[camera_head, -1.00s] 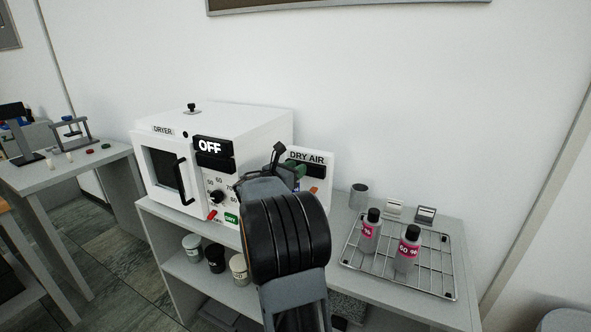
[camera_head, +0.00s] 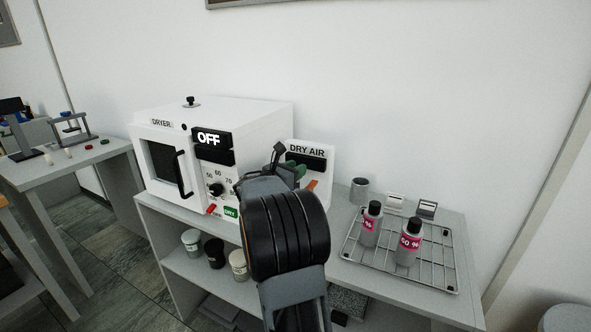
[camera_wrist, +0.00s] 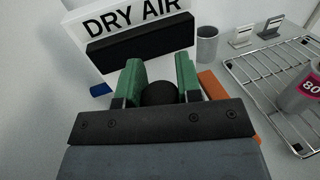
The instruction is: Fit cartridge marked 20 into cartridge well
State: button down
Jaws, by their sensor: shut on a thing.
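My gripper (camera_wrist: 160,76) has green fingers and is shut on a dark, round-topped thing (camera_wrist: 158,93). That thing looks like the black cap of a cartridge; its body and any mark are hidden. In the head view my gripper (camera_head: 292,174) is in front of the white DRY AIR unit (camera_head: 325,154), which also fills the upper part of the wrist view (camera_wrist: 72,30). My arm hides the unit's lower part, and I cannot make out the cartridge well. Two grey bottles with black caps and pink labels, one nearer (camera_head: 407,258) and one behind (camera_head: 369,237), stand on the wire rack.
The wire rack (camera_head: 440,291) lies on the bench to the right. A grey cup (camera_head: 359,192) and two small stands (camera_head: 427,210) are behind it. The white dryer (camera_head: 245,117), showing OFF, is at left. Cups stand on the shelf below.

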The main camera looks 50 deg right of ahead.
jog(key=shift+f+b, duration=0.75)
jog(key=shift+f, duration=0.25)
jog(key=c, duration=0.7)
grip_release()
jog(key=shift+a, duration=0.1)
jog(key=a, duration=1.3)
jog(key=shift+s+a, duration=0.15)
jog(key=shift+a, duration=0.15)
